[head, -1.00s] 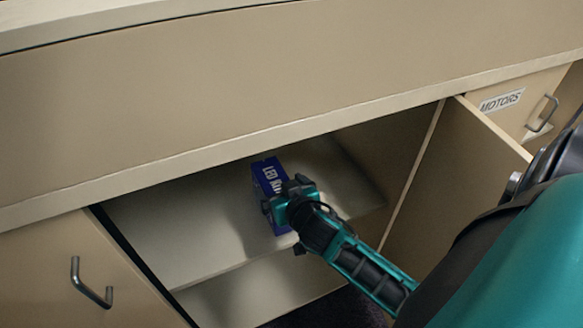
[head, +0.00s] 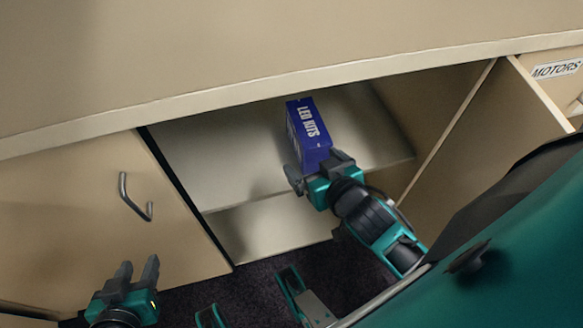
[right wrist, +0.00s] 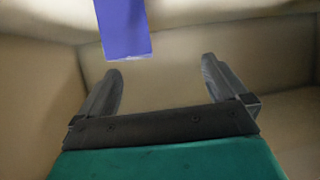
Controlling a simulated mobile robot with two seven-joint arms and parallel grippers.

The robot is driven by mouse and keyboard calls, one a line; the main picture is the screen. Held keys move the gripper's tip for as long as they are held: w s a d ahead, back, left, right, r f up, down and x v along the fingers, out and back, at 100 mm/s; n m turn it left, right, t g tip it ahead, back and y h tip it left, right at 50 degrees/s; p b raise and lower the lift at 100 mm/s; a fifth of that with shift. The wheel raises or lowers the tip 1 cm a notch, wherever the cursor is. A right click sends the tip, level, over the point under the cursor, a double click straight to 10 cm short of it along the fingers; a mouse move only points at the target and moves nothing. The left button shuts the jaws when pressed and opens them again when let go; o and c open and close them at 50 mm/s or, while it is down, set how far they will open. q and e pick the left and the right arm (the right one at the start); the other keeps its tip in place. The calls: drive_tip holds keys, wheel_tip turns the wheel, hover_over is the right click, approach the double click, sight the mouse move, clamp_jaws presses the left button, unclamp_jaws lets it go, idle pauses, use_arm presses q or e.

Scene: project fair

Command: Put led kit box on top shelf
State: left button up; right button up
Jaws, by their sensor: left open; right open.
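The blue LED kit box (head: 308,132) stands on the cabinet's upper shelf (head: 225,165), its "LED KITS" lettering showing. It also shows in the right wrist view (right wrist: 123,28), ahead of the fingers and apart from them. My right gripper (head: 318,176) is open just in front of the box. In the right wrist view the gap between its fingers (right wrist: 165,80) is empty. My left gripper (head: 138,275) is open and empty at the lower left, in front of the closed door.
The cabinet stands open, with its right door (head: 535,95) swung out beside my right arm. A lower shelf (head: 270,230) lies beneath. A closed door with a metal handle (head: 135,198) is at left. A drawer labelled MOTORS (head: 556,70) is at right. Dark carpet lies below.

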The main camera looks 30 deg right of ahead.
drive_tip(key=s+a+f+n+g+y, duration=0.1)
drive_tip(key=s+a+f+n+y, duration=0.1)
drive_tip(key=a, duration=0.6)
drive_tip(key=shift+a+f+n+g+y, duration=0.3)
drive_tip(key=shift+f+n+g+y, duration=0.1)
drive_tip(key=shift+n+y, duration=0.55)
use_arm(q)
drive_tip(key=shift+r, duration=0.15)
use_arm(e)
drive_tip(key=shift+r, duration=0.15)
use_arm(q)
drive_tip(key=s+a+r+y+p, duration=0.1)
drive_tip(key=a+r+p, duration=0.2)
drive_tip(key=r+p, duration=0.8)
drive_tip(key=p, duration=0.5)
drive_tip(key=shift+s+r, duration=0.2)
drive_tip(key=shift+s, duration=0.1)
use_arm(e)
drive_tip(key=s+d+r, duration=0.1)
drive_tip(key=d+r, duration=0.2)
drive_tip(key=r, duration=0.8)
drive_tip(key=shift+s+d+r+h, duration=0.15)
drive_tip(key=shift+s+r+h, duration=0.1)
drive_tip(key=shift+s+h, duration=0.1)
